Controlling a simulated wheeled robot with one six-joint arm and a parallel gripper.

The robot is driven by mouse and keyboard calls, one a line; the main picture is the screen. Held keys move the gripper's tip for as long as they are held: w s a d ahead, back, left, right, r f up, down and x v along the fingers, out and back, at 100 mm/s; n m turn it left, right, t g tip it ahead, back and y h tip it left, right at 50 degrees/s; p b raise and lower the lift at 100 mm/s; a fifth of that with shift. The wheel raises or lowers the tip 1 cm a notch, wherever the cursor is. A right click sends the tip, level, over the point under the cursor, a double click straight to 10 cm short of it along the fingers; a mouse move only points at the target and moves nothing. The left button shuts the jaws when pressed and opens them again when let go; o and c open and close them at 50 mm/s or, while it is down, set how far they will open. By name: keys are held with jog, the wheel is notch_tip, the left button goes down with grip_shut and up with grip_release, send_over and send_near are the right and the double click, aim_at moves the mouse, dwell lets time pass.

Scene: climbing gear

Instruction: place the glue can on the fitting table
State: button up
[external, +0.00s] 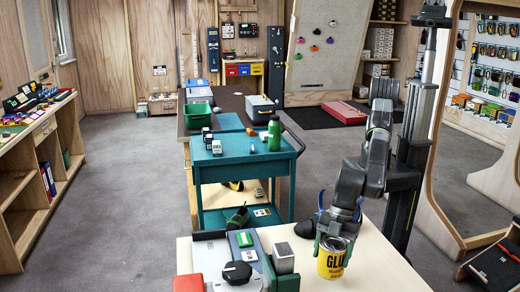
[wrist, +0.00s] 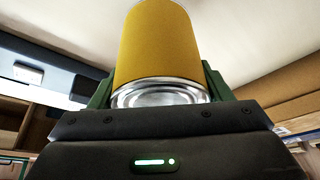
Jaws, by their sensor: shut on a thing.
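The glue can (external: 331,262) is yellow with dark lettering and a metal rim, and stands upright at the pale table in the external view. My gripper (external: 334,243) comes down from above and is shut on the can, with a green finger on each side. In the wrist view the yellow can (wrist: 158,42) sits between the green fingers, its metal end facing the palm. The pale table (external: 385,268) at the bottom, likely the fitting table, lies under the can. I cannot tell whether the can touches it.
On the pale table, left of the can, are a grey machine with a black knob (external: 237,272), a metal block (external: 283,258) and a red box (external: 188,283). A teal trolley (external: 240,168) with a green bottle (external: 274,134) stands behind. The table's right part looks clear.

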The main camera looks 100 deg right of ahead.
notch_tip(320, 180, down, 3)
jog(key=shift+f+p, duration=0.1)
jog(key=shift+p, duration=0.35)
jog(key=shift+f, duration=0.15)
jog(key=shift+f, duration=0.1)
jog(key=shift+f+b, duration=0.15)
jog(key=shift+b, duration=0.15)
jog(key=o, duration=1.4)
jog(key=shift+c, duration=0.2)
jog(key=shift+r+p, duration=0.3)
jog(key=shift+p, duration=0.05)
jog(key=b+v, duration=0.2)
jog(key=v, duration=1)
jog(key=shift+f+b, duration=0.1)
jog(key=shift+b, duration=0.2)
